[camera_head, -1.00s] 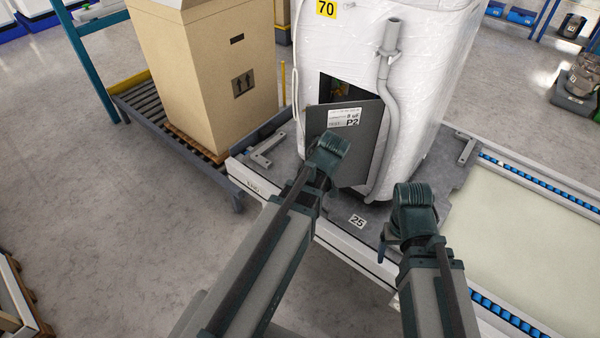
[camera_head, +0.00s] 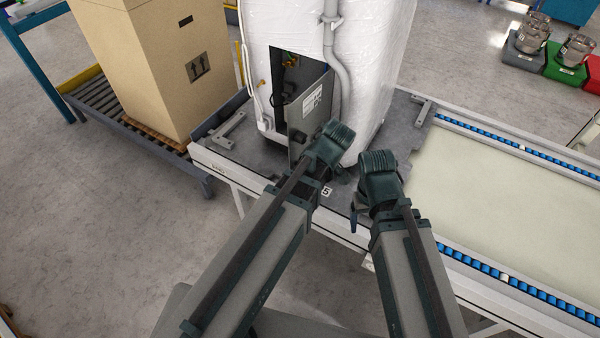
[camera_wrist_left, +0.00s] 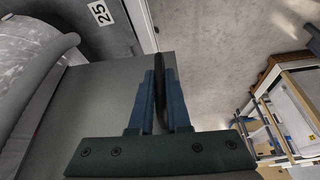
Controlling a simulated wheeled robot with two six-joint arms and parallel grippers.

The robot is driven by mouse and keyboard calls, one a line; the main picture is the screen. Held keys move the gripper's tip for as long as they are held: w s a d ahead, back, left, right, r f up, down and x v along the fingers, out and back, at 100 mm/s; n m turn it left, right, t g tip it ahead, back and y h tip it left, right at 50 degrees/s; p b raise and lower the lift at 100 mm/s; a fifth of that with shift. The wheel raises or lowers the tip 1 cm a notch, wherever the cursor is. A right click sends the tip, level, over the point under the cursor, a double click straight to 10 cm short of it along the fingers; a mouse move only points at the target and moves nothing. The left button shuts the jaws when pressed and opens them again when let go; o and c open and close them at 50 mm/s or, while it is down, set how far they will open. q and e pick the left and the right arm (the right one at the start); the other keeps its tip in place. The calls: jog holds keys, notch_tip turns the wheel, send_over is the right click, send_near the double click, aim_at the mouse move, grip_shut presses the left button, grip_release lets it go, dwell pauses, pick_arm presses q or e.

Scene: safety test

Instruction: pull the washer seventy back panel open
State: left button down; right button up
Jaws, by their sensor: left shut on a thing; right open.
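The washer (camera_head: 375,60) is a white, film-wrapped block standing on a grey platform in the head view. Its grey back panel (camera_head: 312,108) with a white label stands swung out at an angle from a dark opening (camera_head: 284,72), where some inner parts show. My left gripper (camera_wrist_left: 164,88) is shut on the panel's edge or handle in the left wrist view; in the head view its wrist hides the fingertips. The panel (camera_wrist_left: 105,100) fills the middle of the wrist view. My right gripper (camera_head: 357,208) is open and empty, right of the panel and in front of the washer.
A grey hose (camera_head: 342,75) runs down the washer's back. A conveyor with a pale belt (camera_head: 490,190) lies to the right. A tall cardboard box (camera_head: 160,75) stands on a roller conveyor (camera_head: 95,112) at left. The floor in front is clear.

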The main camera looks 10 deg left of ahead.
pick_arm(q)
jog(key=shift+d, duration=0.25)
pick_arm(e)
jog(key=shift+d, duration=0.1)
pick_arm(q)
jog(key=c, duration=0.9)
grip_release()
